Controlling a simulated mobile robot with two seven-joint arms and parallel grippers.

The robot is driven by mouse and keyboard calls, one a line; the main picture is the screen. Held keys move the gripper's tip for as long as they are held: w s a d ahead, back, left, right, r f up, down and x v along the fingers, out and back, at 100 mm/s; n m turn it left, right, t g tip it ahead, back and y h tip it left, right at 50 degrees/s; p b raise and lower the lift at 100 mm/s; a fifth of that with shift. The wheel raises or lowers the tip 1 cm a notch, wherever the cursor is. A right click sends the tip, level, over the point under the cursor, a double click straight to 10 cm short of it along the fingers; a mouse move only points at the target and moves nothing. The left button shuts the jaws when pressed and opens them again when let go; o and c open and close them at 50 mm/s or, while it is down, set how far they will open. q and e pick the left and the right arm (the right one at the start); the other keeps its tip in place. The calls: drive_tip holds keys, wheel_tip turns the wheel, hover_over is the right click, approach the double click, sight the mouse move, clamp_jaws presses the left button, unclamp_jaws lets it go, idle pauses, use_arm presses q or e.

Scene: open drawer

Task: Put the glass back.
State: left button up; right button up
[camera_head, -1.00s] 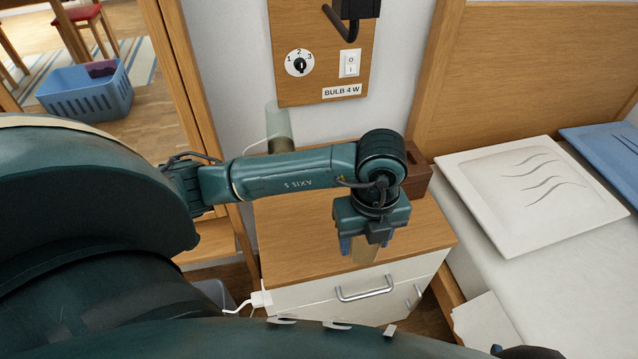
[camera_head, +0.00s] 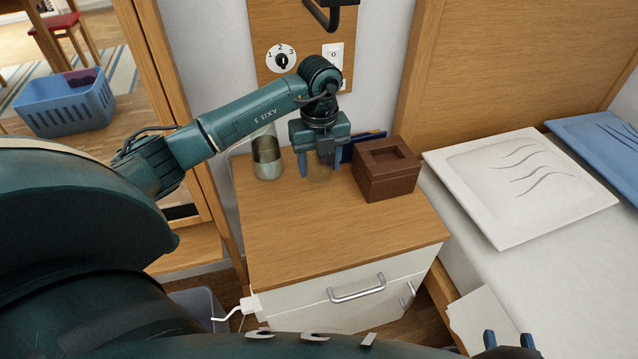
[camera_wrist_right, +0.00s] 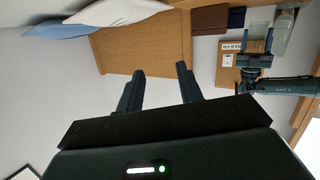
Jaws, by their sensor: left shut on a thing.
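In the right wrist view my left gripper (camera_wrist_right: 257,54) also shows. A grey-green glass vessel (camera_head: 267,160) stands just left of the held glass, apart from it. My right gripper (camera_head: 508,340) is at the bottom right edge, near the bed, open and empty; its spread fingers show in the right wrist view (camera_wrist_right: 160,85).
A brown box (camera_head: 385,172) stands right of the held glass, with a dark blue flat thing (camera_head: 360,145) behind it. The front of the nightstand top is clear. A bed with a white pillow (camera_head: 520,185) lies to the right. A white plug (camera_head: 250,305) hangs by the drawer front.

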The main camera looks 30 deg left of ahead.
sight(320, 182)
use_arm(q)
drive_tip(key=shift+f, duration=0.8)
wheel_tip(320, 182, down, 4)
drive_tip(key=shift+s+d+f+b, duration=0.1)
drive_tip(key=shift+b, duration=0.65)
drive_tip(key=shift+a+f, duration=0.15)
drive_tip(key=shift+a, duration=0.05)
use_arm(e)
drive_tip(key=shift+w+a+r+n+t+y, duration=0.1)
drive_tip(key=shift+a+n+t+y, duration=0.1)
drive_tip(key=shift+t, duration=0.2)
drive_tip(key=shift+w+a+r+n+t+y, duration=0.1)
drive_tip(key=shift+n+t+y, duration=0.1)
drive_tip(key=shift+t, duration=0.2)
drive_tip(key=shift+f, duration=0.1)
use_arm(q)
drive_tip(key=o, duration=1.1)
drive_tip(key=shift+f, duration=0.1)
